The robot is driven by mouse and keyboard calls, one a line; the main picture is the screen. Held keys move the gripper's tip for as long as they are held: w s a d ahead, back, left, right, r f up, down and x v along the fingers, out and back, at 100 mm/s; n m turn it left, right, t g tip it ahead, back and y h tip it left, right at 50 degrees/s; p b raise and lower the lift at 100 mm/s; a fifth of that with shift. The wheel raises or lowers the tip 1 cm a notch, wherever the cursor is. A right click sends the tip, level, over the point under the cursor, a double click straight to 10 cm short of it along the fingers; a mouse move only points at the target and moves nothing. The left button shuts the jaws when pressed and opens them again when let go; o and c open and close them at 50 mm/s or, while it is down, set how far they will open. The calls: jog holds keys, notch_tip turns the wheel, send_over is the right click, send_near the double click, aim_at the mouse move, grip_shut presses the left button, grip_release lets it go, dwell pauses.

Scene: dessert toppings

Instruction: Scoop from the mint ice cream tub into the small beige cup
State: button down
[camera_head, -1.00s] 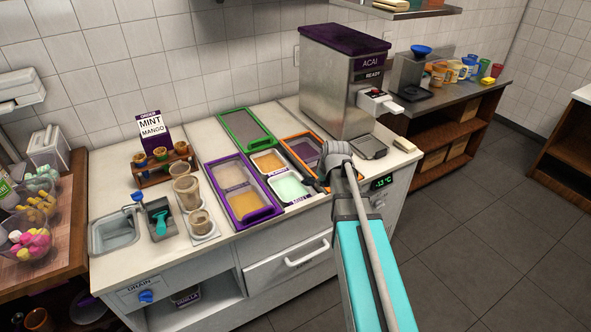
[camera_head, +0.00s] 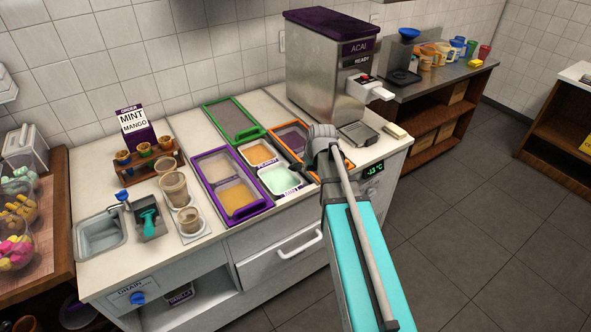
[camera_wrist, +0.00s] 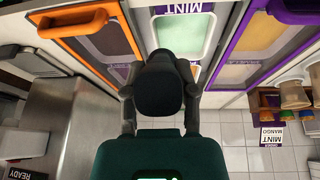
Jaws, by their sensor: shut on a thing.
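The mint tub (camera_head: 279,181) is a white-rimmed tub of pale green ice cream in the counter, labelled at its front; it also shows in the wrist view (camera_wrist: 184,35). The small beige cup (camera_head: 189,221) stands on a pale tray at the left, in front of a taller beige cup (camera_head: 172,188). My gripper (camera_head: 307,172) is by the right side of the mint tub. In the wrist view my gripper (camera_wrist: 160,95) is shut on a dark rounded object (camera_wrist: 160,88), which hides part of the mint tub's edge. I cannot tell what its far end touches.
An orange-framed bin (camera_head: 345,165) is at the right. A teal scoop (camera_head: 147,222) rests in a holder near the sink (camera_head: 101,238). The acai machine (camera_head: 322,70) stands behind. A mint and mango sign (camera_head: 136,125) stands at back left.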

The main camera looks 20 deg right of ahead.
jog(key=shift+n+g+y, duration=0.4)
jog(key=shift+g, duration=0.1)
jog(key=a, duration=0.5)
jog(key=shift+w+a+f, duration=0.1)
jog(key=shift+a+f, duration=0.1)
jog(key=shift+a, duration=0.2)
jog(key=shift+f, duration=0.2)
